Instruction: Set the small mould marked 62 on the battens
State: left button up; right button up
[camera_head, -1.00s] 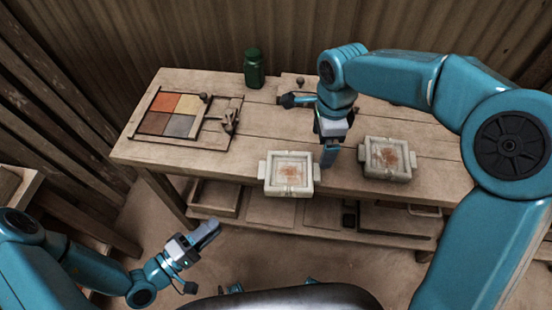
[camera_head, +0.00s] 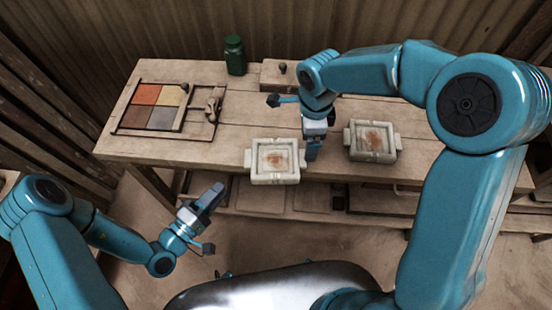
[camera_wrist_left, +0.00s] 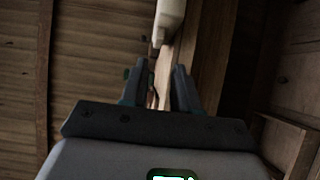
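Two small square pale moulds with reddish-brown stained middles sit at the bench's front edge. One is the left mould (camera_head: 275,177), the other the right mould (camera_head: 373,157). I cannot read a 62 on either. My right gripper (camera_head: 312,150) points down in the gap between them, holding nothing that I can see; its finger spacing is unclear. My left gripper (camera_head: 210,196) is raised in front of the bench, away from the moulds. In the left wrist view its fingers (camera_wrist_left: 160,88) are apart and empty, with a pale object (camera_wrist_left: 170,18) beyond. I cannot make out the battens for certain.
The wooden bench (camera_head: 215,148) bears a framed tray of coloured squares (camera_head: 146,95) at left. A green jar (camera_head: 235,55) and a small knobbed board (camera_head: 275,75) stand at the back. A lower shelf with boards (camera_head: 262,200) lies under the bench.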

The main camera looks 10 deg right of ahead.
notch_tip(320, 180, down, 8)
jog(key=shift+f, duration=0.2)
pick_arm(q)
jog(key=x, duration=0.9)
jog(key=shift+s+r, duration=0.1)
pick_arm(e)
jog(key=shift+s+a+f, duration=0.1)
jog(key=shift+s+f, duration=0.1)
jog(key=shift+f, duration=0.05)
pick_arm(q)
jog(key=shift+d, duration=0.1)
pick_arm(e)
jog(key=shift+w+f, duration=0.1)
pick_arm(q)
jog(key=c, duration=0.5)
pick_arm(e)
jog(key=c, duration=0.5)
pick_arm(q)
grip_shut()
pick_arm(e)
jog(key=c, duration=1.2)
